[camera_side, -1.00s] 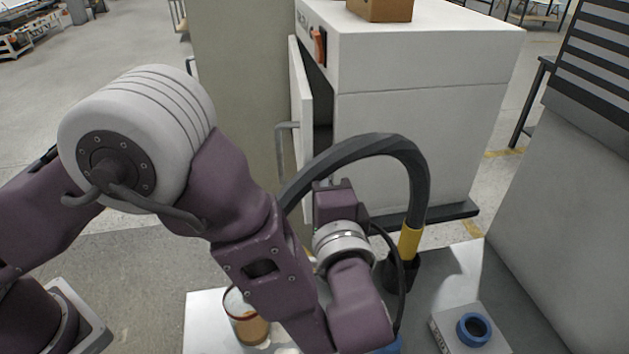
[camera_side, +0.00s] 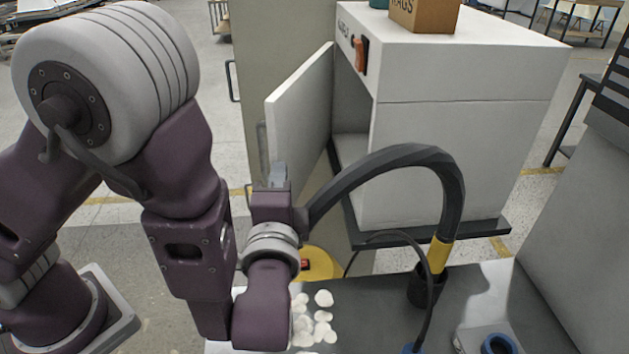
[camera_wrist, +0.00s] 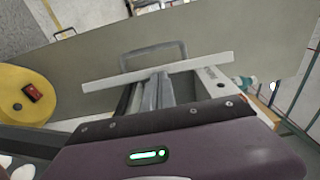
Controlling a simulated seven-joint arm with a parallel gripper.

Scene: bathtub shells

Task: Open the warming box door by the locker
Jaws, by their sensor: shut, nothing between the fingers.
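The warming box (camera_side: 460,125) is a white cabinet with an orange switch (camera_side: 361,56). Its white door (camera_side: 302,110) stands well open, swung out to the left, and part of the dark interior shows. The door's grey handle (camera_side: 262,148) is on its outer face; it also shows in the wrist view (camera_wrist: 152,52). The grey-green locker (camera_side: 285,35) stands behind the door. My gripper (camera_side: 279,174) is shut and empty, at the door's lower part. In the wrist view its fingertips (camera_wrist: 158,78) overlap the door's edge (camera_wrist: 205,64); contact cannot be told.
A black hose (camera_side: 400,160) with a yellow collar arches between my gripper and the box. Pale shells (camera_side: 315,320) lie on the bench beside my wrist. A blue ring (camera_side: 498,344) is at the front right. A yellow disc with a red switch (camera_wrist: 33,92) is left in the wrist view.

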